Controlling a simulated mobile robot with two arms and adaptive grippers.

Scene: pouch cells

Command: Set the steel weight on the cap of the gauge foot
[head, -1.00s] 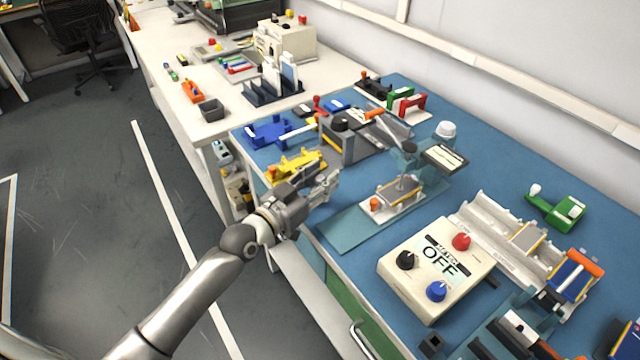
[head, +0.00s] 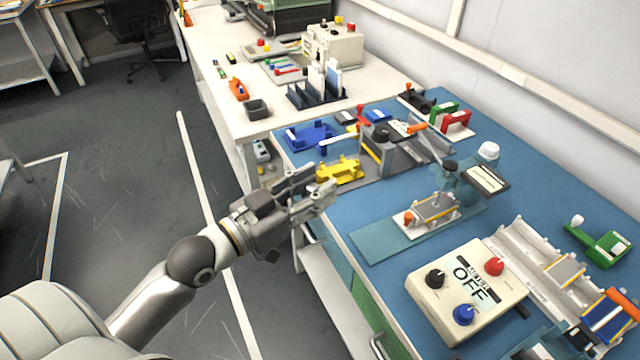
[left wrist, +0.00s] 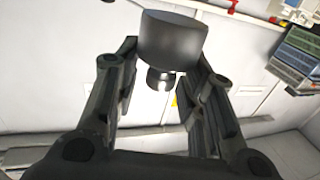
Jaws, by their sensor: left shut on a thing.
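My left gripper (head: 322,190) is at the near-left edge of the blue bench, left of the gauge. In the left wrist view its fingers (left wrist: 165,80) are shut on a dark grey cylinder with a narrower neck, which I take for the steel weight (left wrist: 172,40). In the head view the weight is not clearly seen between the fingers. The gauge (head: 484,179) stands on the bench to the right, with a display and a white knob. A dark round piece (head: 450,166), apparently the cap of its foot, is above a flat cell (head: 436,207). My right gripper is not in view.
A yellow fixture (head: 340,172) lies just beyond the left gripper, with a grey clamp device (head: 390,150) behind it. A control box marked OFF (head: 467,290) stands in front of the gauge.

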